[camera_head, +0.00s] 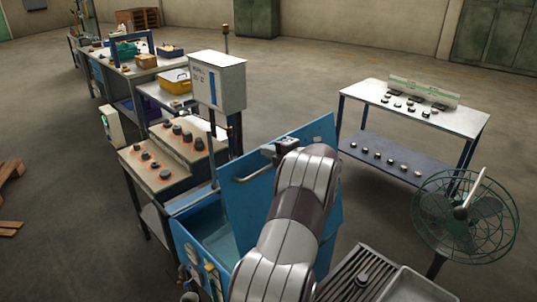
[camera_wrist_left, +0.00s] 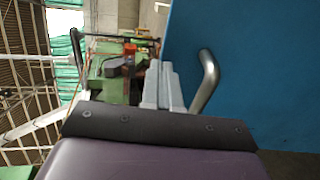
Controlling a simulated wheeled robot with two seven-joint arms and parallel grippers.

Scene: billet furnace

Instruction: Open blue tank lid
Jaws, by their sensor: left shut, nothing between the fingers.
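The blue tank (camera_head: 188,243) stands at the lower middle of the head view. Its blue lid (camera_head: 236,208) is raised and stands steeply tilted, and the tank's inside shows to its left. My left arm hides much of the lid. My left gripper (camera_head: 268,151) is at the lid's upper part, with its fingers shut and empty. In the left wrist view the closed fingers (camera_wrist_left: 160,85) point along the blue lid (camera_wrist_left: 260,70). The lid's metal bar handle (camera_wrist_left: 208,82) is just right of the fingers, not between them. My right gripper is not in view.
A table with dark knobs (camera_head: 150,160) and a grey box on a post (camera_head: 217,80) stand left of and behind the tank. A green fan (camera_head: 466,215) stands at right, near a white-topped table (camera_head: 455,119). Open floor lies behind.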

